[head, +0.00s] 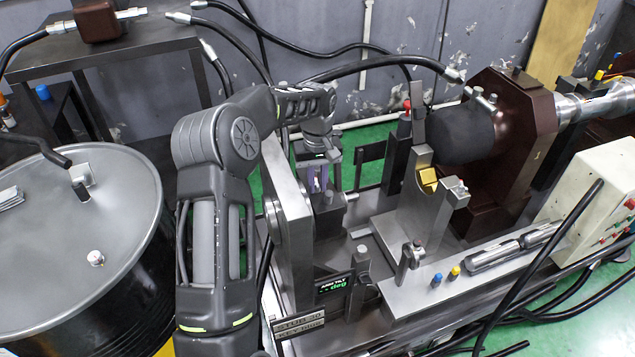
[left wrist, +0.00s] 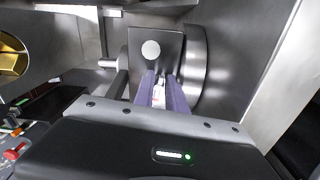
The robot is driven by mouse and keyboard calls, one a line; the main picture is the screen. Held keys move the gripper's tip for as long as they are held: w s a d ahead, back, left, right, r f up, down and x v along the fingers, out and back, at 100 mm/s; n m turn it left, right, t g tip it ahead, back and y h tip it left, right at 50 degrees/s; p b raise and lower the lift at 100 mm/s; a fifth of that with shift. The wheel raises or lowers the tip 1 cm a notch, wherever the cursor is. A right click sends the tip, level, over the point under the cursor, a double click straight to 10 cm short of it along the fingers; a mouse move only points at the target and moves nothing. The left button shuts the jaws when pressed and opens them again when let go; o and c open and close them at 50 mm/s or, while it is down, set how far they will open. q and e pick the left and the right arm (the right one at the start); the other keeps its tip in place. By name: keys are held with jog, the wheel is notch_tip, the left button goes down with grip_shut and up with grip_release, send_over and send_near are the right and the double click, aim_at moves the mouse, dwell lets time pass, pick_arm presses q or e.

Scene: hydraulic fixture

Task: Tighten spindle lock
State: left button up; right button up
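My left gripper (head: 318,181) reaches down behind the upright steel plate (head: 287,215) of the fixture. Its purple fingers (left wrist: 164,90) point at a dark square block with a pale round face (left wrist: 151,49) in the left wrist view. A gap shows between the fingers, with something pale in it; I cannot tell whether they grip it. A steel bar (left wrist: 117,80) stands just left of the fingers and may be part of the spindle lock, which I cannot pick out for certain. My right gripper is not in view.
A steel cradle with a brass insert (head: 428,180) stands right of the gripper, before a dark red housing (head: 515,140). A small "ARM TILT" display (head: 334,290) sits on the fixture's front. A drum (head: 75,215) stands at the left. Black hoses cross behind.

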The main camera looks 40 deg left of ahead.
pick_arm(q)
grip_shut()
jog(key=shift+m, duration=0.5)
jog(key=m, duration=0.3)
jog(key=shift+s+a+m, duration=0.1)
jog(key=shift+a+m, duration=0.1)
jog(key=shift+m, duration=0.1)
jog(key=m, duration=0.6)
jog(key=shift+a, duration=0.3)
jog(key=m, duration=0.6)
jog(key=shift+a+m, duration=0.3)
jog(key=shift+m, duration=0.1)
jog(key=m, duration=0.5)
jog(key=shift+w+a, duration=0.15)
jog(key=shift+w, duration=0.1)
jog(key=shift+m, duration=0.3)
